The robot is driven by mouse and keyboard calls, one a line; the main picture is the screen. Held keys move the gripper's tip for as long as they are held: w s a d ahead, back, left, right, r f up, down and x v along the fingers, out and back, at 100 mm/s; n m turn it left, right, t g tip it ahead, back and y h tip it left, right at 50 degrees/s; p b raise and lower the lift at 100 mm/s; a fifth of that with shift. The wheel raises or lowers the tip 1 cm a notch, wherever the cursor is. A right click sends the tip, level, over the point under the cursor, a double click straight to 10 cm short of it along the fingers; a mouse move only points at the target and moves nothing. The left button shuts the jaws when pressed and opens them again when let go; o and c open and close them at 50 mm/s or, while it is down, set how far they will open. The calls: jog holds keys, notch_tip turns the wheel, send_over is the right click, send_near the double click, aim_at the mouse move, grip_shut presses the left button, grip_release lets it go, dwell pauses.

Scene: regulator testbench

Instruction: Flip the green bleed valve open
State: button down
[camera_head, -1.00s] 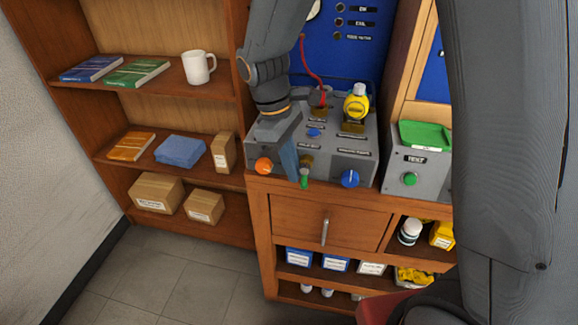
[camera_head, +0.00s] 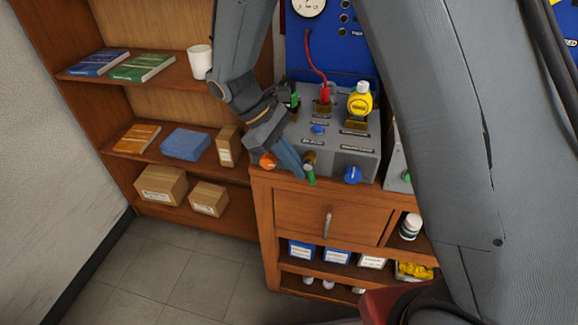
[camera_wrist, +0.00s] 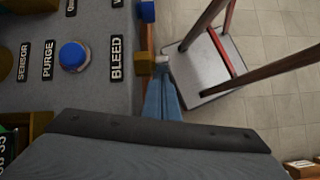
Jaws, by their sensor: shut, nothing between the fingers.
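The green bleed valve handle (camera_head: 310,174) hangs down at the front of the grey testbench box (camera_head: 352,160), below its brass body (camera_head: 309,158). My gripper (camera_head: 299,172) is shut and empty, with its blue-grey fingers pointing down just left of the handle. I cannot tell whether they touch it. In the wrist view, my fingers (camera_wrist: 166,98) lie beside the box's front edge, close to a brass fitting (camera_wrist: 145,63) by the BLEED label (camera_wrist: 116,58). The green handle cannot be made out there.
An orange knob (camera_head: 268,160) sits left of my fingers and a blue knob (camera_head: 353,175) to the right. A wooden drawer (camera_head: 305,221) lies below.

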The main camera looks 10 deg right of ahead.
jog(key=shift+d, duration=0.1)
dwell(0.3)
jog(key=b+v, duration=0.1)
jog(key=v, duration=0.6)
jog(key=shift+w+a+r+b, duration=0.2)
jog(key=shift+r+b, duration=0.1)
jog(key=shift+b, duration=0.05)
